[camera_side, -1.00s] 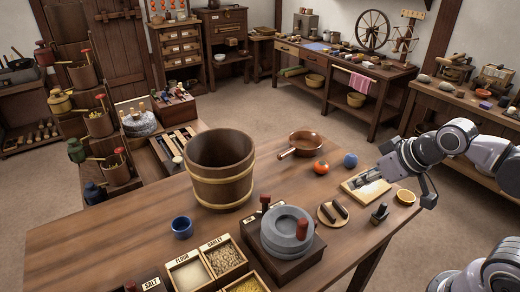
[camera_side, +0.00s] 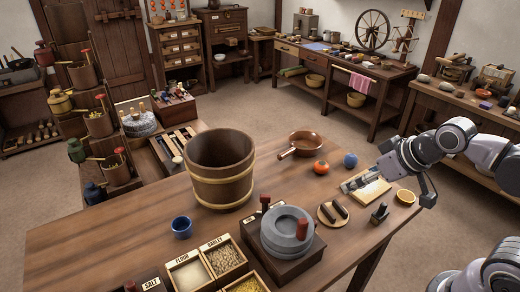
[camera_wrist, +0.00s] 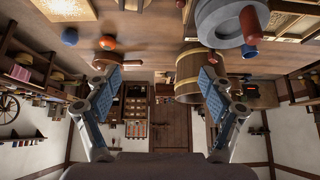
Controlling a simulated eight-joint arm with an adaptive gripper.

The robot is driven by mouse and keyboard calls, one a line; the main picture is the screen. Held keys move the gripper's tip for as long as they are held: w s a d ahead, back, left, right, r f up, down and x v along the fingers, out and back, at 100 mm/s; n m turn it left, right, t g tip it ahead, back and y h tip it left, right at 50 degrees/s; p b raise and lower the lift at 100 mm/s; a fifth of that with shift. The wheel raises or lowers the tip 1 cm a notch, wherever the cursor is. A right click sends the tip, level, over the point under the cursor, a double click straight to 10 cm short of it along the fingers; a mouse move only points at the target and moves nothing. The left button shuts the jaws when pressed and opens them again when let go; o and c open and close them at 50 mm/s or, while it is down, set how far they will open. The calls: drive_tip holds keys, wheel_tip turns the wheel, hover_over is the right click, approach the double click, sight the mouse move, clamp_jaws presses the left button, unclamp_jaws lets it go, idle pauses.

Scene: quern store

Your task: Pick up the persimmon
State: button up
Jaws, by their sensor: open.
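A blue ball (camera_side: 350,160) lies close right of the persimmon. A light board (camera_side: 371,190) is under my gripper. A stone quern (camera_side: 287,232) stands in front.

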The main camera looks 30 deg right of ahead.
drive_tip(key=w+d+r+m+h, duration=0.1)
drive_tip(key=w+d+r+m, duration=0.15)
drive_tip(key=w, duration=0.45)
drive_tip(key=m+g+h, duration=0.2)
drive_tip(key=m+g, duration=0.2)
drive_tip(key=m, duration=0.2)
hover_over(322, 165)
drive_tip(key=s+a, duration=0.2)
drive_tip(key=a, duration=0.1)
wheel_tip(322, 165, down, 16)
drive_tip(key=x, duration=0.5)
drive_tip(key=shift+w+d+f, duration=0.15)
drive_tip(key=shift+d+f, duration=0.1)
drive_tip(key=shift+d, duration=0.05)
drive_tip(key=shift+s+x, duration=0.15)
drive_tip(key=shift+x, duration=1.2)
drive_tip(key=shift+s+x, duration=0.15)
drive_tip(key=shift+x, duration=1.2)
drive_tip(key=shift+d, duration=0.1)
drive_tip(key=c, duration=1.3)
